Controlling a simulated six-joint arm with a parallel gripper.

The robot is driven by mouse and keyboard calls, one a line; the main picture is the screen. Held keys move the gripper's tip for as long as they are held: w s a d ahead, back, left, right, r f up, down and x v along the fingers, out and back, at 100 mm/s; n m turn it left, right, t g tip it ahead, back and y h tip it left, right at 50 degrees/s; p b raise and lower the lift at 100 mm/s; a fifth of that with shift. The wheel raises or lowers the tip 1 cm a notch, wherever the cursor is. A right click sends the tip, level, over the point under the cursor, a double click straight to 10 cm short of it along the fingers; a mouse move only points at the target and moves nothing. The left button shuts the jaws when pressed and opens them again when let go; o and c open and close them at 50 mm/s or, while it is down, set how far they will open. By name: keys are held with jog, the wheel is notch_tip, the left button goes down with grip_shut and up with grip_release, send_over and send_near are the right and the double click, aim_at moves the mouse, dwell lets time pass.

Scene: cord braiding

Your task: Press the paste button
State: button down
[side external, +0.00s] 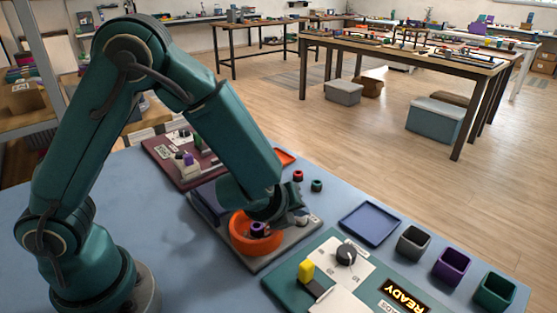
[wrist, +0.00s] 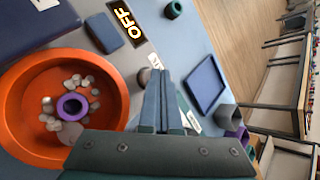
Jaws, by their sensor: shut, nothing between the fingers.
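My gripper (wrist: 160,74) is shut and empty, with its two long grey fingers side by side in the wrist view. In the side view my gripper (side external: 287,214) is low over the grey station (side external: 283,248), right of the orange bowl (side external: 236,236). A small pale round part (wrist: 155,61) shows just beyond the fingertips; I cannot tell if it is the paste button or if the fingers touch it. The orange bowl (wrist: 22,95) holds grey discs and a purple ring (wrist: 72,106). No button label is readable.
A green station (side external: 370,288) with a yellow lever (side external: 306,271), a dark knob (side external: 346,254) and a READY sign (side external: 404,297) is at the front right. A blue tray (side external: 369,224) and several small bins stand right of the arm. A maroon station (side external: 160,150) is behind.

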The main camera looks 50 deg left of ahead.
aim_at(298, 221)
jog(key=shift+r, duration=0.6)
jog(key=shift+r, duration=2.5)
jog(key=shift+a, duration=0.1)
jog(key=s+a+r+n+y, duration=0.2)
jog(key=s+a+r+n, duration=0.4)
jog(key=a+r+n, duration=0.35)
jog(key=s+d+f+n+g+h, duration=0.1)
jog(key=s+d+n+h, duration=0.1)
jog(key=s+d+n, duration=0.2)
jog(key=s+d+f+n+g+h, duration=0.1)
jog(key=s+d+n+g+h, duration=0.1)
jog(key=s+n, duration=0.7)
jog(key=shift+d+f+n, duration=0.4)
jog(key=shift+d+n, duration=0.5)
jog(key=shift+n, duration=0.15)
